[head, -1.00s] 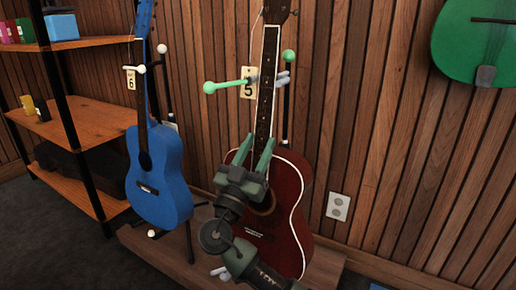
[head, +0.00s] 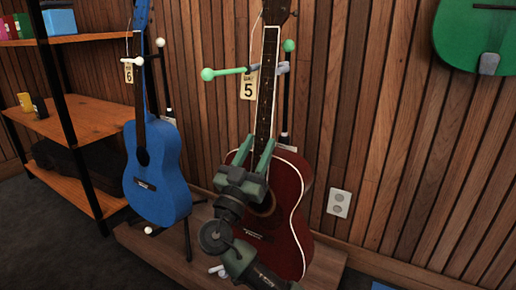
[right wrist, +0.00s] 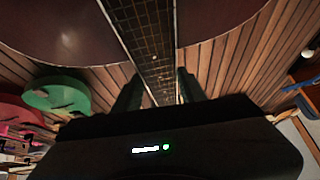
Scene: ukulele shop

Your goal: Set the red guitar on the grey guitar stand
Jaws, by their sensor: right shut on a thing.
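The red guitar (head: 291,219) stands nearly upright in the head view, its long dark neck (head: 265,95) rising to the top edge. My right gripper (head: 262,152) is shut on the red guitar where the neck meets the body. In the right wrist view the neck (right wrist: 143,35) runs between the two fingers (right wrist: 158,93). The guitar stand (head: 288,95) is behind the guitar: a dark post with green-tipped arms and pale grey prongs beside the neck. My gripper and the guitar hide its lower part, so contact cannot be told. My left gripper is not in view.
A blue guitar (head: 155,170) hangs on its own white-tipped stand close on the left. A wooden shelf (head: 88,118) stands farther left. A green guitar (head: 478,45) is on the slatted wall at right. A low wooden platform (head: 150,255) lies below the guitars.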

